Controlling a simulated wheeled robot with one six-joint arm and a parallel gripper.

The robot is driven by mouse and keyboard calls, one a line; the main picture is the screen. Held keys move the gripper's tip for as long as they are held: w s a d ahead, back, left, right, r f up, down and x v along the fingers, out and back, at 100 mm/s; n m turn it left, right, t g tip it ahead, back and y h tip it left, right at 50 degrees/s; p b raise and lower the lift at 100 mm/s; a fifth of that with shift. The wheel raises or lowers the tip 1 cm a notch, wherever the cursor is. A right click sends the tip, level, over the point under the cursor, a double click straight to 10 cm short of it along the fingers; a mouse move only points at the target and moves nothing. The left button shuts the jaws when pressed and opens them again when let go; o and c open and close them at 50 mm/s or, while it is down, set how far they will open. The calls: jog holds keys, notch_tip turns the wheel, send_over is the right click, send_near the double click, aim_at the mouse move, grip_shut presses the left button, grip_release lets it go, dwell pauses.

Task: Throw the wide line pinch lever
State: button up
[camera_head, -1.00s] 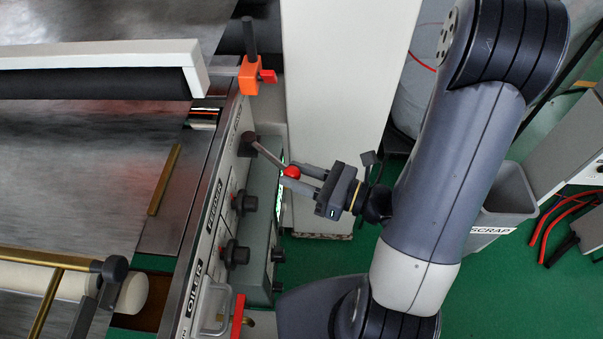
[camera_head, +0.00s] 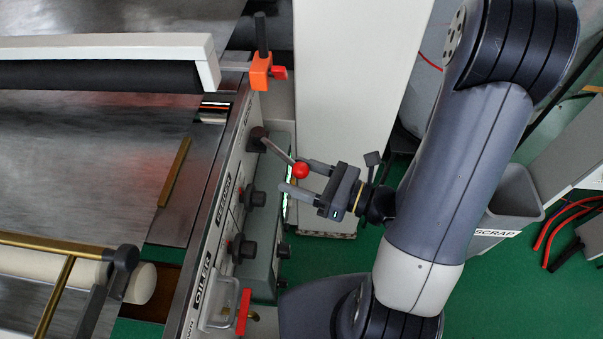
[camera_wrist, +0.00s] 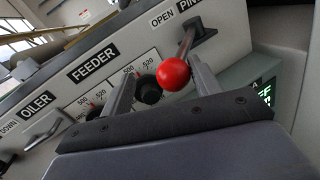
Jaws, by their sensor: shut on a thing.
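The pinch lever is a grey rod with a red ball knob (camera_head: 300,171) on the side panel of the machine. It slants down and to the right from its dark pivot. In the wrist view the red ball (camera_wrist: 173,74) shows large, below the OPEN label and a partly cut-off label starting "PIN". My gripper (camera_head: 303,177) is at the lever's knob. The ball lies between its fingers, close to the upper one in the head view and the right one in the wrist view. The fingers look wide apart, and the left finger in the wrist view seems clear of the ball.
FEEDER and OILER knobs (camera_head: 243,249) sit below the lever on the same panel. An orange clamp (camera_head: 261,72) with a dark handle stands above. A white column (camera_head: 350,90) rises behind my gripper. A grey SCRAP bin (camera_head: 515,200) is at right.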

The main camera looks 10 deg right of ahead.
jog(key=shift+v, duration=0.8)
jog(key=b+v, duration=0.1)
jog(key=v, duration=0.8)
jog(key=shift+d, duration=0.15)
dwell(0.3)
jog(key=shift+p+x, duration=0.3)
jog(key=shift+x, duration=3.45)
jog(key=shift+v, duration=3.75)
jog(key=shift+x, duration=5.1)
